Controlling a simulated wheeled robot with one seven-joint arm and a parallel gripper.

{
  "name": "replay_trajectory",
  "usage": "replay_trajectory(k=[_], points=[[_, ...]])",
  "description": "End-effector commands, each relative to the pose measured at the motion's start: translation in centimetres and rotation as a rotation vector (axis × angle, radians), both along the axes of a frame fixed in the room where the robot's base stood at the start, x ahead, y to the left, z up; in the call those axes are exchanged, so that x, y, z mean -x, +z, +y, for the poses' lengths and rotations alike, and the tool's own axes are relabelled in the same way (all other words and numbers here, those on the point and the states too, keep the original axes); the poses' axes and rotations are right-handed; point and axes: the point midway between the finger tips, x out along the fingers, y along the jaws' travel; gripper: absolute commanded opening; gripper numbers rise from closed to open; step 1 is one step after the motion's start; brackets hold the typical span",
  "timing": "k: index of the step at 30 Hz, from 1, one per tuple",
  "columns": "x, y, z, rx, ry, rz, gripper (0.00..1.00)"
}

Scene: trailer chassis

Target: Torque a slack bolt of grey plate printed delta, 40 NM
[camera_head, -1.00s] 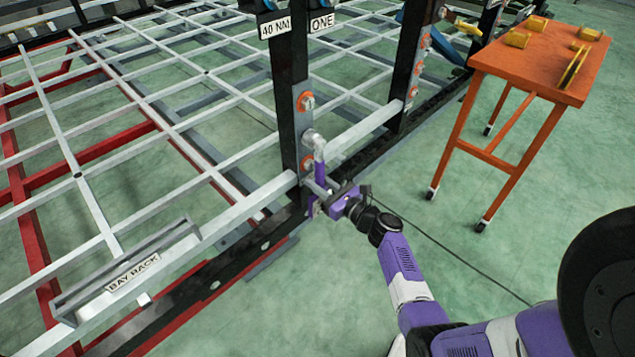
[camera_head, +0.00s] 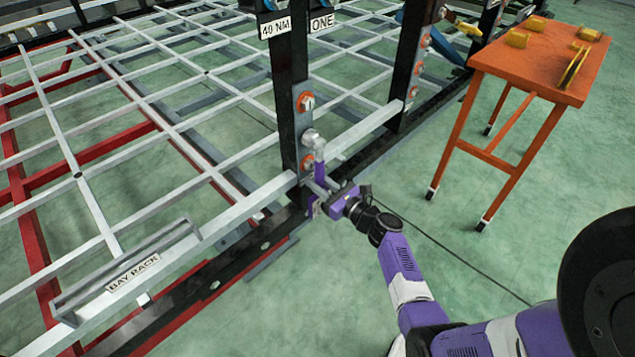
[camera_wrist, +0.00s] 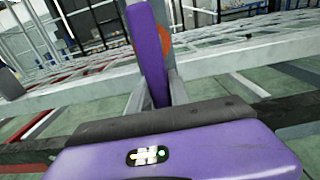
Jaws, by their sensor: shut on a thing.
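My gripper (camera_head: 318,190) is shut on the purple handle of a wrench (camera_head: 319,172), low in front of a black upright post. The wrench's grey head (camera_head: 313,138) is at the post's middle bolt position and hides whatever is under it. Orange-ringed bolts show above (camera_head: 305,102) and below (camera_head: 307,162) the head. The post carries white labels "40 NM" (camera_head: 275,27) and "ONE" (camera_head: 321,22). I see no print reading delta. In the wrist view the purple handle (camera_wrist: 147,50) stands tilted between my grey fingers; the wrench head is out of view.
A grey rack labelled "BAY RACK" (camera_head: 133,272) lies on the chassis frame to the left. Another black post (camera_head: 408,65) with orange-ringed bolts stands to the right. An orange wheeled table (camera_head: 530,65) with yellow pieces is at the right. The green floor between is mostly clear.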

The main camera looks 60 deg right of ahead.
Motion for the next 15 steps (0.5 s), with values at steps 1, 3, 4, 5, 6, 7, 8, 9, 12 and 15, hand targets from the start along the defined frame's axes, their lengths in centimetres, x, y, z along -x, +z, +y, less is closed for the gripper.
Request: replay_trajectory(k=[1, 3, 4, 5, 6, 7, 8, 9, 12, 15], points=[[-0.1, 0.2, 0.0, -0.002, 0.001, -0.004, 0.0], [-0.1, 0.3, 0.2, -0.011, 0.001, -0.006, 0.0], [-0.1, 0.3, 0.3, -0.016, 0.002, -0.007, 0.0], [-0.2, 0.3, 0.4, -0.022, 0.002, -0.008, 0.0], [-0.2, 0.3, 0.5, -0.03, 0.002, -0.009, 0.0], [-0.2, 0.3, 0.6, -0.036, 0.002, -0.011, 0.0], [-0.2, 0.3, 0.7, -0.043, 0.002, -0.012, 0.0], [-0.2, 0.4, 0.8, -0.052, 0.002, -0.016, 0.0], [-0.3, 0.4, 1.2, -0.075, 0.002, -0.021, 0.0], [-0.4, 0.4, 1.5, -0.096, 0.003, -0.026, 0.0]])
